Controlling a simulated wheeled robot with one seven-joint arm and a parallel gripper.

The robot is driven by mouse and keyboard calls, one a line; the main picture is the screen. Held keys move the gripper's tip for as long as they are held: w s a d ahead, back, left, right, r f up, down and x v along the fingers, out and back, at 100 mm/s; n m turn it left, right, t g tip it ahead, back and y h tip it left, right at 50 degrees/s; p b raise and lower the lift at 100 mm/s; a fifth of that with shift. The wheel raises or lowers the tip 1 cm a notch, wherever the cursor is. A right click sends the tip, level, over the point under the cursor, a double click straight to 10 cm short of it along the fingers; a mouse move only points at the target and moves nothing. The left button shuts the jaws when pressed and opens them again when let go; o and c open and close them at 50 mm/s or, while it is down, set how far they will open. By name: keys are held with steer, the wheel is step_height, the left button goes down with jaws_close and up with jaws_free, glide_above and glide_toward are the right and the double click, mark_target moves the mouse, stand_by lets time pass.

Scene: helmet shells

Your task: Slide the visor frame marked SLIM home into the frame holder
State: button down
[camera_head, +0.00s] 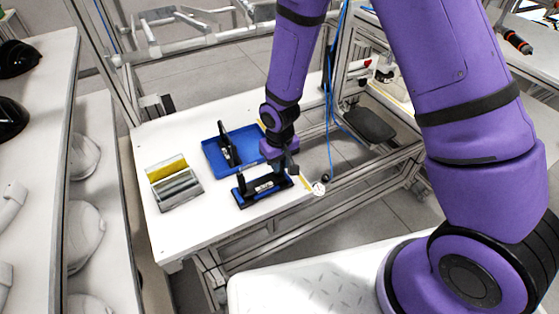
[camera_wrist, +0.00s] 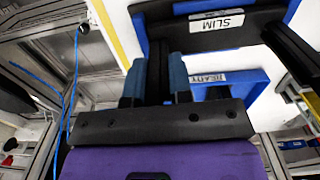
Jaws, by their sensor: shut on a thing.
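The visor frame (camera_wrist: 180,32) is black, with a white SLIM label on its crossbar and an arm rising at each end. My gripper (camera_wrist: 157,75) is shut on one arm of this frame. In the head view my gripper (camera_head: 280,166) is at the right end of the frame. In the head view the frame and holder (camera_head: 240,204) sit together near the table's front edge. I cannot tell how deep the frame is seated; my gripper hides part of it.
A blue tray (camera_head: 212,160) with another upright black frame (camera_head: 227,145) lies just behind the holder. The white table (camera_head: 190,228) is bare in front. A metal machine frame and a blue cable (camera_head: 328,100) are to the right.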

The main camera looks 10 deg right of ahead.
steer(key=shift+f, duration=0.4)
steer(key=c, duration=0.9)
jaws_free()
steer(key=shift+c, duration=0.2)
steer(key=shift+r, duration=0.1)
step_height(320, 180, up, 11)
steer(key=shift+f, duration=0.2)
